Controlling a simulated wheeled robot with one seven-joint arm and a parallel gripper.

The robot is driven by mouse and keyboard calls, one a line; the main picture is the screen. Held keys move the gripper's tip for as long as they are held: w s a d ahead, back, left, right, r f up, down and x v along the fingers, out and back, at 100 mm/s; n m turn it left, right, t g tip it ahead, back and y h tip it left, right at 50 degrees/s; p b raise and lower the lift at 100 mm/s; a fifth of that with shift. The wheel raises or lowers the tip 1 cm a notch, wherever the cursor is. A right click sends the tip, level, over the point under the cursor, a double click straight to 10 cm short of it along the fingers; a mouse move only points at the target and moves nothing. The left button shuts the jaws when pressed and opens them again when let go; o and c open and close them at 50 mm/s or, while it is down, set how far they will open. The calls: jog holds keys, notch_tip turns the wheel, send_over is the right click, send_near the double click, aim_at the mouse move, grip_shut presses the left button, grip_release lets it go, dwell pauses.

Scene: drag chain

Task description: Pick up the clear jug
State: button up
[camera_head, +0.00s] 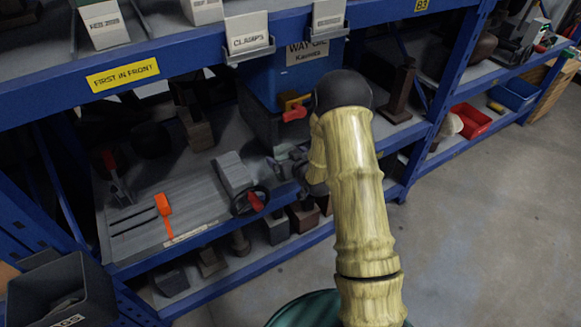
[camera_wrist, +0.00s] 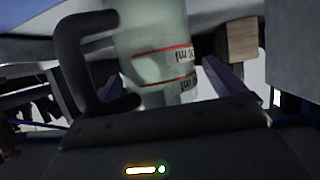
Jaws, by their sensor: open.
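The clear jug (camera_wrist: 160,45) fills the upper middle of the wrist view, close to my gripper. It is pale and see-through, with red lines and "ml" marks, and a thick black handle (camera_wrist: 72,60) on its left side. My gripper (camera_wrist: 165,88) is open, with a finger on either side of the lower part of the jug. I cannot tell whether either finger touches it. The jug's top is out of the wrist view. In the head view my arm covers most of the gripper, and I cannot make out the jug.
The blue shelf rack (camera_head: 150,62) has a shelf board above my gripper's place. A grey vise-like block with a handwheel (camera_head: 235,178) and an orange-handled tool (camera_head: 163,206) lie left of my arm. A blue box (camera_head: 285,75) stands behind. Floor is clear at right.

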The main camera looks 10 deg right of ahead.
dwell(0.4)
jog(key=c, duration=1.1)
jog(key=shift+c, duration=0.2)
jog(key=shift+r, duration=0.6)
notch_tip(320, 180, up, 3)
jog(key=shift+f+p, duration=0.2)
jog(key=shift+p, duration=0.3)
jog(key=s+d+p, duration=0.4)
jog(key=s+p, duration=0.3)
jog(key=s, duration=1)
jog(key=shift+s, duration=0.3)
jog(key=shift+d+f, duration=0.1)
